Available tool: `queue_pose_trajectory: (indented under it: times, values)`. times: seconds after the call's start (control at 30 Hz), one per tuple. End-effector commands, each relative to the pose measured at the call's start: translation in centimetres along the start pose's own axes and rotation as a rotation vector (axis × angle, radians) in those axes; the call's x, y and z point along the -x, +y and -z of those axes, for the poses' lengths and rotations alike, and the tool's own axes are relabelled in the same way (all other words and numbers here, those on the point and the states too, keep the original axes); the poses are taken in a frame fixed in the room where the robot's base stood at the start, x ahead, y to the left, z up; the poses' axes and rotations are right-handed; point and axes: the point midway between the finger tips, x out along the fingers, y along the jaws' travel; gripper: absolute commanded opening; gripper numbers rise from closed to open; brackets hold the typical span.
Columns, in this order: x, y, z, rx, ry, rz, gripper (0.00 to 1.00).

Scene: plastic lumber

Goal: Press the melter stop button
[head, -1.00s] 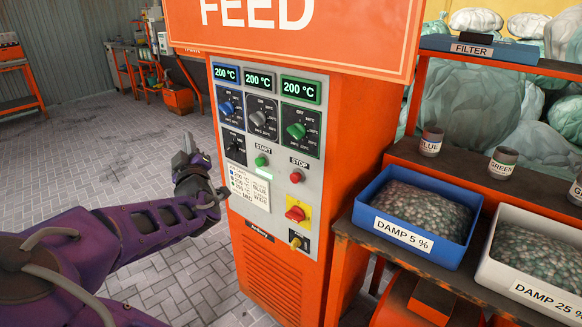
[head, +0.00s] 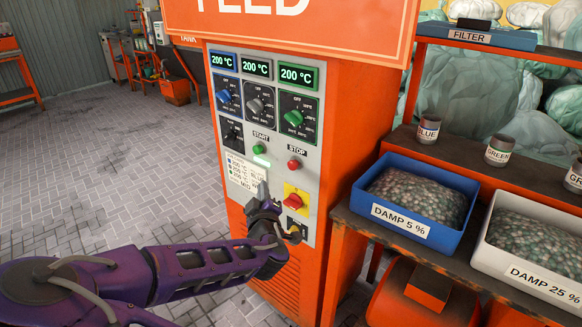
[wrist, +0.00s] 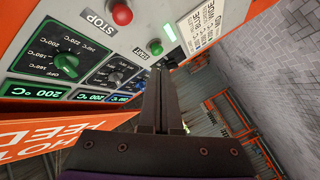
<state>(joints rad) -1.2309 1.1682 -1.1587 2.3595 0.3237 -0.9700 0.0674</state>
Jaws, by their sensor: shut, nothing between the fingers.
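The red stop button (head: 294,165) sits under the STOP label on the grey control panel (head: 227,134) of the orange machine. It also shows in the wrist view (wrist: 122,14) at the top, left of my fingers. My gripper (head: 263,189) is shut and empty, in front of the lower panel, left of and below the stop button in the head view. In the wrist view the closed fingers (wrist: 160,72) point toward the panel near the green start button (wrist: 156,48). No contact with the stop button shows.
A red switch on a yellow plate (head: 296,199) is just right of my gripper. Three knobs, including the green one (head: 294,118), sit higher on the panel. A shelf with a blue tray (head: 400,234) and a white tray (head: 500,262) stands right. Open floor lies left.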

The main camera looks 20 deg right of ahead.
Motion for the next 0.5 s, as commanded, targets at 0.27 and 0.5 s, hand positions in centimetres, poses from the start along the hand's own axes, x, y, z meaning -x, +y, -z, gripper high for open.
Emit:
queue_pose_trajectory:
  times: [0.27, 0.5]
  values:
    - [-2.3, 1.8, -1.8, 0.003, -0.003, -0.003, 0.0]
    - [-4.6, 3.4, -3.4, -0.001, -0.002, -0.002, 0.0]
